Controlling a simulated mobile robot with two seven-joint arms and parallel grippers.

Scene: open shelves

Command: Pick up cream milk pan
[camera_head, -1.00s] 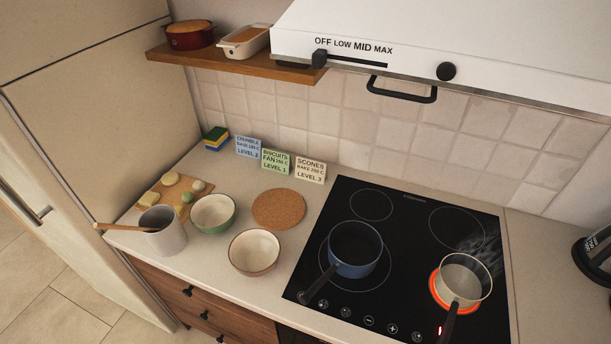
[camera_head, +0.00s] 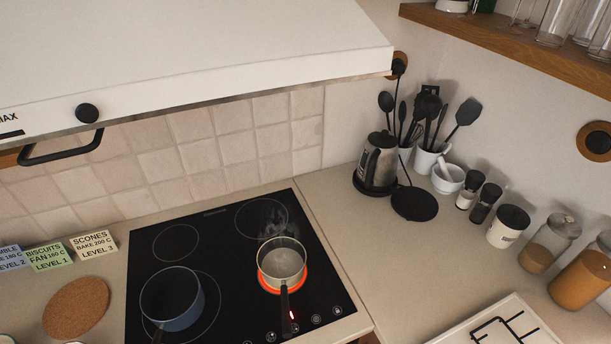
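The cream milk pan (camera_head: 281,262) sits on the front right burner of the black hob (camera_head: 222,322), and the ring under it glows red. Steam rises above it. Its dark handle points toward the front edge of the hob, and a small red light shows beside the handle. A blue pan (camera_head: 172,299) stands on the front left burner with its handle toward the front. Neither of my grippers shows in the head view.
A kettle (camera_head: 375,166), utensils in a white pot (camera_head: 430,160), a mortar (camera_head: 447,179) and several jars stand on the right counter. A white hood (camera_head: 200,50) overhangs the hob. A cork mat (camera_head: 76,307) lies left of it.

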